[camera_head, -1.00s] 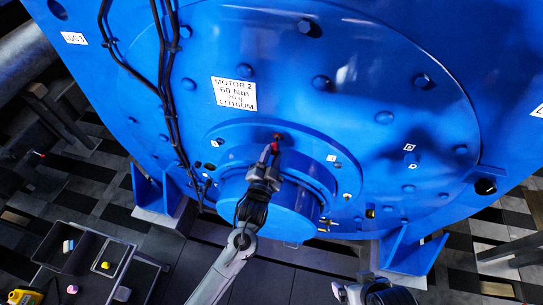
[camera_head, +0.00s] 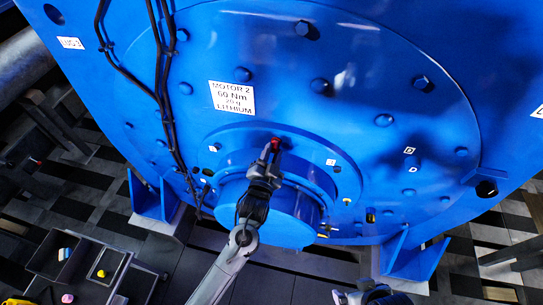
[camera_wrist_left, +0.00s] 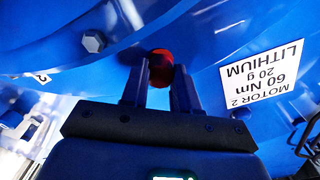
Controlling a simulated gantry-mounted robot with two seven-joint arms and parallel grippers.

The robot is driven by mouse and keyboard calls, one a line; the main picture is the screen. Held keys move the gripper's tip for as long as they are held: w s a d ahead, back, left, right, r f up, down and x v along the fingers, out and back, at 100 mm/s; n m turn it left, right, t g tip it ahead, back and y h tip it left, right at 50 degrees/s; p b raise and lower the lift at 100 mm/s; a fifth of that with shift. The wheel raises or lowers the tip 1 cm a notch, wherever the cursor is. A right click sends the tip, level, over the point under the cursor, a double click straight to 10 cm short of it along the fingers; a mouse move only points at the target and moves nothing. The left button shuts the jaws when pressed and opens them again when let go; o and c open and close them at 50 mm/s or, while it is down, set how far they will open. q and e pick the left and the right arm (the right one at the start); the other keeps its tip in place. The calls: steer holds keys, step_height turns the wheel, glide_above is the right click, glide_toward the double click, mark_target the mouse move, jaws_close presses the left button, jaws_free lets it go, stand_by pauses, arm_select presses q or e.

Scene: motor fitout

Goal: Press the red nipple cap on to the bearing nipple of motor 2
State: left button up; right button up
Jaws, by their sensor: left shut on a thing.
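Motor 2 (camera_head: 300,90) is a large blue housing with a white label (camera_head: 232,97) reading MOTOR 2, 60 Nm, 20 g, LITHIUM. My left gripper (camera_head: 271,150) is raised to the raised ring above the round bearing hub (camera_head: 280,220). It is shut on the red nipple cap (camera_head: 276,143), which also shows between the fingertips in the left wrist view (camera_wrist_left: 161,66). The cap is at or very near the blue face; the bearing nipple is hidden behind it, so I cannot tell whether they touch. My right gripper (camera_head: 365,293) is low at the bottom edge, its jaws unclear.
Black cables (camera_head: 165,100) run down the motor's left side. A dark tray (camera_head: 70,255) with small coloured parts stands at lower left. Bolt heads, small fittings and small white tags surround the hub. A blue support foot (camera_head: 415,258) stands at lower right.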

arm_select(q)
steer(key=shift+w, duration=0.2)
steer(key=o, duration=1.1)
steer(key=shift+c, duration=0.2)
steer(key=shift+s, duration=0.1)
steer(key=shift+s+a+f, duration=0.1)
steer(key=shift+s, duration=0.45)
steer(key=b+v, duration=0.2)
steer(key=v, duration=0.6)
steer(key=shift+s, duration=0.25)
steer(key=shift+s+a, duration=0.15)
steer(key=shift+s, duration=0.35)
